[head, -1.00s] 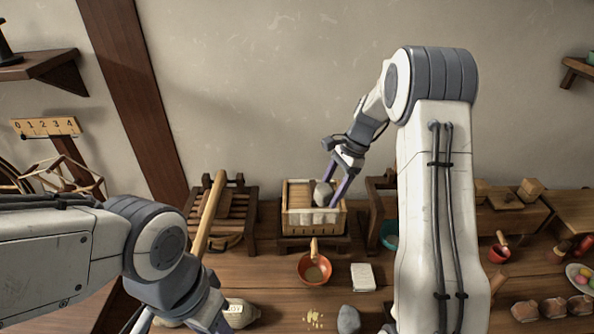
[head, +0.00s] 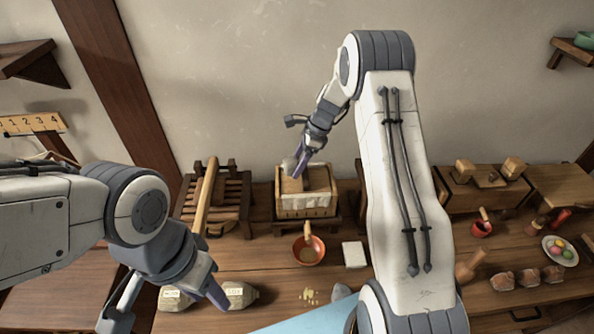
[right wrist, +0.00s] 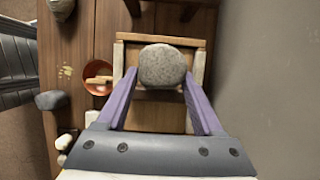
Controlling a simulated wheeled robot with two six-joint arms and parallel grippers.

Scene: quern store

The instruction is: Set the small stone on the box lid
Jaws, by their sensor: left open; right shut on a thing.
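The small stone (head: 289,166), grey and speckled, is between the fingertips of my right gripper (head: 300,163), which is shut on it. My left gripper (head: 165,300) is open and empty at the lower left, in front of two pale sacks (head: 240,295).
A red bowl (head: 309,250) with a wooden-handled tool and a white block (head: 354,254) stand in front of the box. A slatted rack (head: 232,200) is to its left. A larger grey stone (head: 341,292) is partly hidden by my right arm. The wall is close behind.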

